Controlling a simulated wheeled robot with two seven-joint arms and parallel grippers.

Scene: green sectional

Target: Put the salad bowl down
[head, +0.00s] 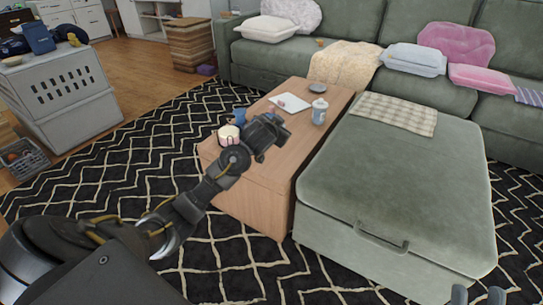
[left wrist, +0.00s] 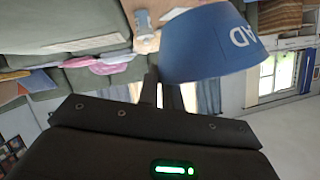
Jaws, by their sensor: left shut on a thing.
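The blue salad bowl (left wrist: 205,45) fills the upper middle of the left wrist view, with white letters on its side. My left gripper (left wrist: 166,95) is shut on its edge; the fingers are partly hidden by the wrist housing. In the head view my left gripper (head: 268,138) is over the wooden coffee table (head: 262,199). A small blue patch (head: 240,114) shows beside it; I cannot tell whether this is the bowl. My right gripper (head: 478,296) shows only its fingertips at the bottom right, apart and with nothing visible between them.
A white-and-pink cup (head: 228,135) stands near the table's left edge, close to my left arm. A white board (head: 290,103), a lidded jar (head: 319,111) and a grey dish (head: 318,88) are farther back. The green sectional (head: 400,170) borders the table's right. The table's near part is clear.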

